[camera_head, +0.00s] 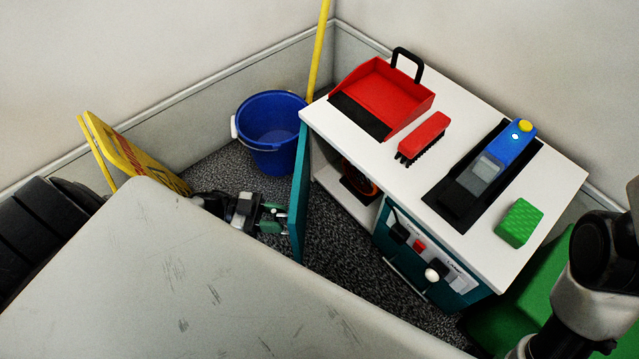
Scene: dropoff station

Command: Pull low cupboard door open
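The low cupboard (449,116) has a white top and stands right of centre. Its teal door (299,190) stands swung out from the left part of the front, seen nearly edge-on. Behind it, an open compartment shows a dark and orange-red object (360,178). My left gripper (272,218) is at the left side of the door, its green-tipped fingers pointing at it and a gap showing between them. Whether they touch the door or a handle is too small to tell. My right arm enters at the lower right; its gripper is out of view.
A blue bucket (270,130) stands behind the door, near a yellow pole (319,50). A yellow folding sign (135,158) leans at left. A grey panel (190,285) fills the foreground. A red dustpan (385,92), brush (424,135) and green sponge (519,222) lie on top.

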